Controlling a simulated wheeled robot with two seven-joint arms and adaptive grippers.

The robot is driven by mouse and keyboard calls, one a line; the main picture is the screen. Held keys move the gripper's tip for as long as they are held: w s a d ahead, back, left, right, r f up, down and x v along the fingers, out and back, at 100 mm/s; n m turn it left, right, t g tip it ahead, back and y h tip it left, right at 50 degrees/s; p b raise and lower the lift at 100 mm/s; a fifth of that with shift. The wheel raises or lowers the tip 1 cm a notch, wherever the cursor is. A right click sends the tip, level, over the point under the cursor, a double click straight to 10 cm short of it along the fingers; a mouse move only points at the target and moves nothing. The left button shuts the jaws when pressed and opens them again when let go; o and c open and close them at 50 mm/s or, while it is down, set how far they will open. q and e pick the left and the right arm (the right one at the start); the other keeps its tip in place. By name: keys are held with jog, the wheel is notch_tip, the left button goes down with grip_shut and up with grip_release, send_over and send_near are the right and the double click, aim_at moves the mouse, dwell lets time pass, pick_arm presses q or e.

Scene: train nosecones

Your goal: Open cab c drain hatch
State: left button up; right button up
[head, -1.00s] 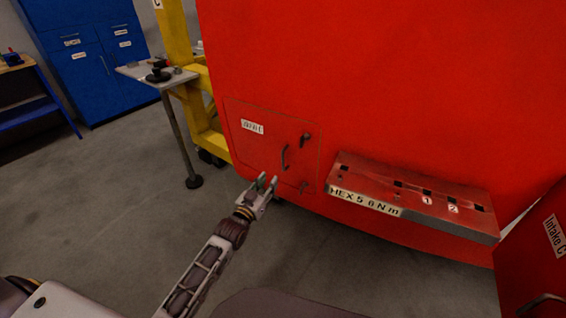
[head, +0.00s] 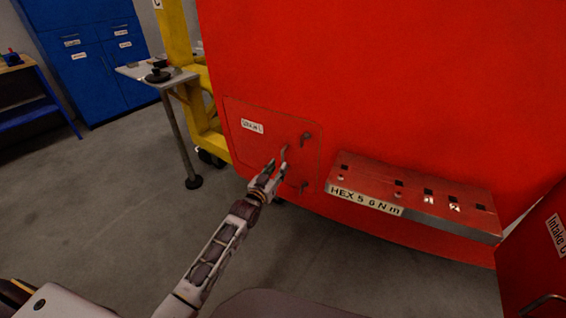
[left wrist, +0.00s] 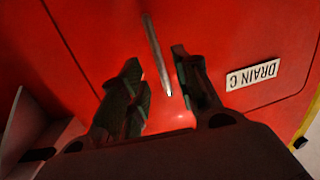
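The drain hatch (head: 240,144) is a red panel low on the red nosecone, flush with the skin around it. Its white label reads DRAIN C in the left wrist view (left wrist: 253,75). A grey bar handle (head: 284,154) stands on the hatch, with a dark latch (head: 306,138) above right and another (head: 303,187) below right. My left gripper (head: 270,170) is at the handle's lower end. In the left wrist view the fingers (left wrist: 160,95) are open, with the handle (left wrist: 157,55) between them and a gap on both sides. My right gripper is not in view.
A red ledge (head: 415,190) marked HEX 5.0 Nm with dark slots juts out right of the hatch. A red box labelled Intake C (head: 545,250) stands at the right. A yellow stand (head: 205,120) and small side table (head: 150,72) are left. Floor ahead is clear.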

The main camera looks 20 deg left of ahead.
aim_at(283, 161)
pick_arm(q)
jog(key=shift+w+d+b, duration=0.2)
jog(key=shift+w, duration=1.05)
jog(key=shift+w+d+b, duration=0.15)
jog(key=shift+w+d, duration=0.05)
jog(key=shift+w, duration=1.2)
jog(key=shift+c, duration=0.4)
grip_shut()
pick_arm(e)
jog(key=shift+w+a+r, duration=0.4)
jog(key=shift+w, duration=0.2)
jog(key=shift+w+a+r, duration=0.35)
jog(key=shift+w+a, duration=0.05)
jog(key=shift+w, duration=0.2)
